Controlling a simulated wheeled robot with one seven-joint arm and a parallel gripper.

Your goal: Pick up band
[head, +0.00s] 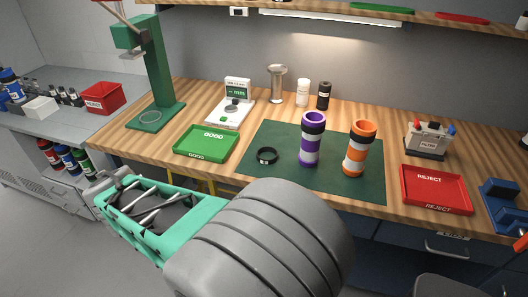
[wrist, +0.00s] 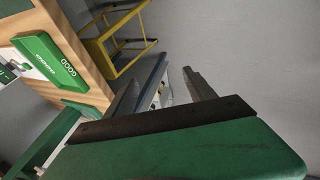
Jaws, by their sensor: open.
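A small black band (head: 267,155) lies flat on the dark green mat (head: 255,181), near the mat's left side. It stands apart from the purple-and-white tube (head: 310,145) to its right. My gripper is low at the left of the head view, in front of the bench and away from the band; its fingertips are hard to make out there. In the wrist view my gripper (wrist: 165,90) shows two dark fingers spread apart with nothing between them. The band is not in the wrist view.
An orange-and-white tube (head: 359,148) stands on the mat. A green GOOD tray (head: 207,145) is left of the mat, a red REJECT tray (head: 437,188) right. A green press stand (head: 157,75) rises at the left. A yellow frame (wrist: 105,47) is beneath the bench.

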